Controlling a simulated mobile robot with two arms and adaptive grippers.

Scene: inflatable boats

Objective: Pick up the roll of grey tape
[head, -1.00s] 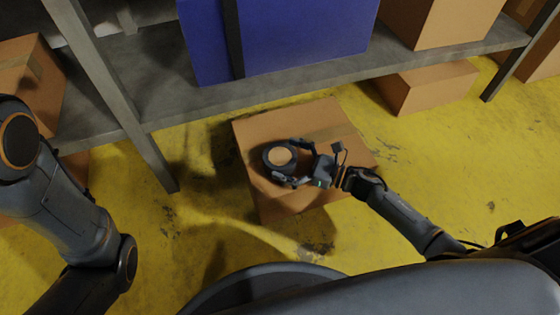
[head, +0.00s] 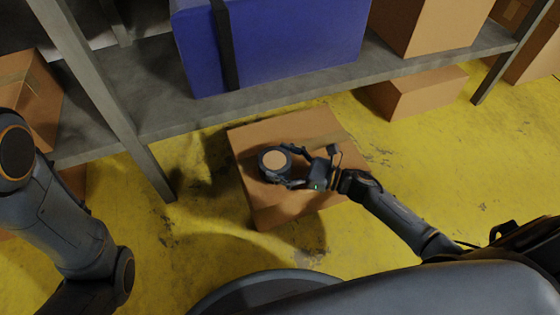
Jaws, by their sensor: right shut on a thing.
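The roll of grey tape (head: 262,163) is a dark ring with a tan middle. It shows at the upper left of the top of a cardboard box (head: 318,128) on the floor. My right gripper (head: 284,164) comes in from the right and is shut on the roll, one finger on the far side and one on the near side. Whether the roll touches the box top cannot be told. My left arm shows at the left edge, but its gripper is out of the picture.
A grey shelf (head: 290,84) stands behind the box, with a blue case (head: 285,40) and a cardboard box (head: 420,22) on it. Another carton (head: 415,92) sits under the shelf at right. A shelf post (head: 108,105) stands at left. Yellow floor is clear around the box.

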